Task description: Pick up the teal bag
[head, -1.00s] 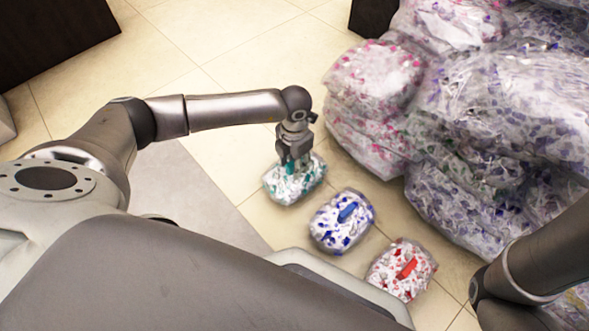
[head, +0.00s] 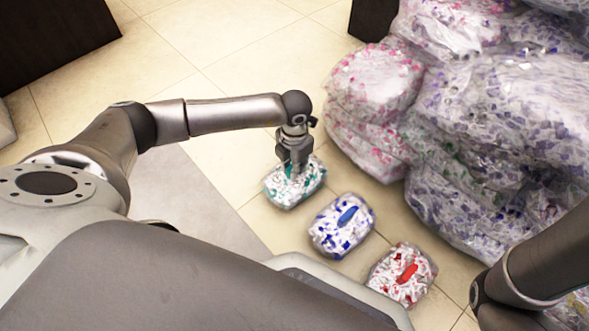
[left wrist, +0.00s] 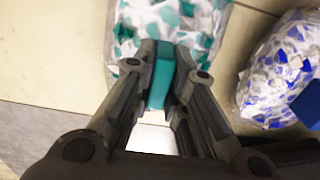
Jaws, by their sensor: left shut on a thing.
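The teal bag (head: 298,187), clear with white and teal pieces, is below my left gripper (head: 293,168) in the head view. In the left wrist view the bag (left wrist: 140,25) fills the top middle, and its teal handle (left wrist: 162,80) lies between the two fingers of the left gripper (left wrist: 162,72). The left gripper is shut on this handle. The gripper hides part of the bag's top in the head view. Whether the bag touches the floor is hard to tell. My right arm shows at the lower right, but its gripper is out of view.
A blue bag (head: 341,226) lies just right of the teal bag, and a red bag (head: 402,274) lies further right. A big pile of clear bags (head: 500,120) stands at the right. Tiled floor (head: 240,65) is open behind my left arm.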

